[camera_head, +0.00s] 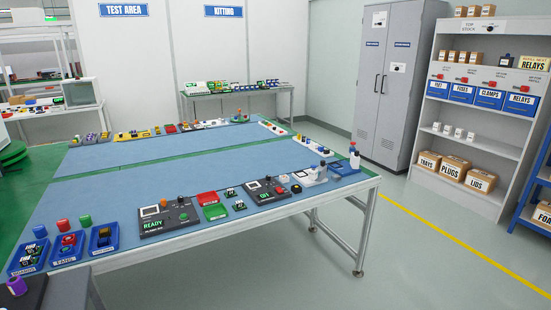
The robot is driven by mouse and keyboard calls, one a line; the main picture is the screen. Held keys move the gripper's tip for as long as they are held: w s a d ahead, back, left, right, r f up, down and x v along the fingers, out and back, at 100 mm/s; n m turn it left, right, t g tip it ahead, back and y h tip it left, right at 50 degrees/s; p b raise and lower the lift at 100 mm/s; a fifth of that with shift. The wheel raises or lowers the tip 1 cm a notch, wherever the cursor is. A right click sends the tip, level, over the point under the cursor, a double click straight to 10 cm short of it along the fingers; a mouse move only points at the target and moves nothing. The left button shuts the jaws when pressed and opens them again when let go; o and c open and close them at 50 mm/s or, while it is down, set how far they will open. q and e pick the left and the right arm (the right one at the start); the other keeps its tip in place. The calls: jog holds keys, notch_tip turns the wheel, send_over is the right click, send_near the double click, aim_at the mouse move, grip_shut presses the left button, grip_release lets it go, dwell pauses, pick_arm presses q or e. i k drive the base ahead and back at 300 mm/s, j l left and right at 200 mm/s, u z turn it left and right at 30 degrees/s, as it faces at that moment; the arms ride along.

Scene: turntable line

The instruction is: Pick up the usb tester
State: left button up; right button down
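The usb tester cannot be singled out with certainty at this size. Neither of my grippers is in view.
Blue bins (68,248) with parts stand at the table's left end. A white stand-like device (314,174) and a blue-based one (345,165) stand at its right end. A purple object (17,286) is at bottom left. Floor right of the table is clear.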

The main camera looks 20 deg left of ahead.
aim_at(16, 286)
jog(key=i+u, duration=0.75)
jog(key=u, duration=0.15)
jog(key=i+l+u, duration=0.25)
jog(key=u, duration=0.25)
jog(key=i+l, duration=0.05)
jog(key=i, duration=0.1)
